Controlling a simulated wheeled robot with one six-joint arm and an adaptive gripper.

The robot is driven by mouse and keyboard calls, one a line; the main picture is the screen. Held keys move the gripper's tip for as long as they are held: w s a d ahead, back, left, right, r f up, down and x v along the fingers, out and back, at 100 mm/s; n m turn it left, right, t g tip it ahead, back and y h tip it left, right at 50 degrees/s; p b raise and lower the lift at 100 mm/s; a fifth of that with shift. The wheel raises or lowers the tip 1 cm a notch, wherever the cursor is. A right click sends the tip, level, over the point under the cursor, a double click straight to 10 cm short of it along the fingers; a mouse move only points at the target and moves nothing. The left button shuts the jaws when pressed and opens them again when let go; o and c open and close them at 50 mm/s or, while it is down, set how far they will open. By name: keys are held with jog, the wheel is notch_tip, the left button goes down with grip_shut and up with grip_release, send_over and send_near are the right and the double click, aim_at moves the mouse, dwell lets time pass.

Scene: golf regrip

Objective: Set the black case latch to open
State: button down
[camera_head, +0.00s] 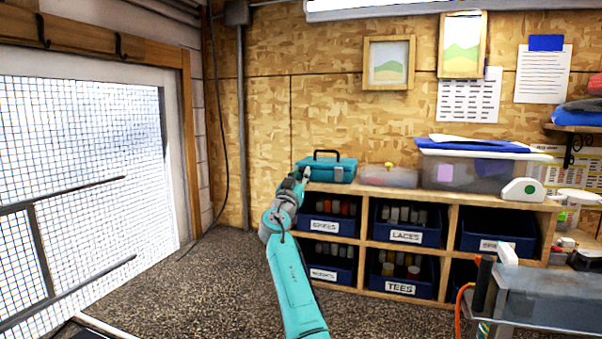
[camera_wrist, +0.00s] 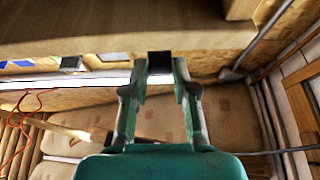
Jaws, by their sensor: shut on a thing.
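The teal case (camera_head: 330,173) with a black handle stands on top of the wooden shelf unit in the head view. My gripper (camera_head: 306,174) is at its left front corner. In the wrist view the two fingers of my gripper (camera_wrist: 159,74) are closed on a small dark block, which looks like the black case latch (camera_wrist: 159,62). The latch is too small to make out in the head view, so its setting cannot be read.
The shelf unit (camera_head: 362,235) holds labelled blue bins (camera_head: 405,222). A small clear box (camera_head: 388,176) and a larger clear bin (camera_head: 474,170) stand right of the case. A metal cart (camera_head: 545,300) is at the lower right. The floor (camera_head: 215,275) at the left is clear.

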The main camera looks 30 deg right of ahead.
jog(key=shift+s+a+f+t+h, duration=0.15)
jog(key=shift+f+t+h, duration=0.35)
jog(key=shift+h, duration=0.25)
jog(key=shift+w+a+f+t+h, duration=0.1)
jog(key=shift+f+t+h, duration=0.3)
jog(key=shift+t+h, duration=0.3)
jog(key=shift+s+f, duration=0.1)
jog(key=shift+f, duration=0.05)
jog(key=c, duration=0.9)
grip_release()
jog(key=v, duration=1.2)
jog(key=shift+d+f, duration=0.1)
jog(key=shift+f, duration=0.05)
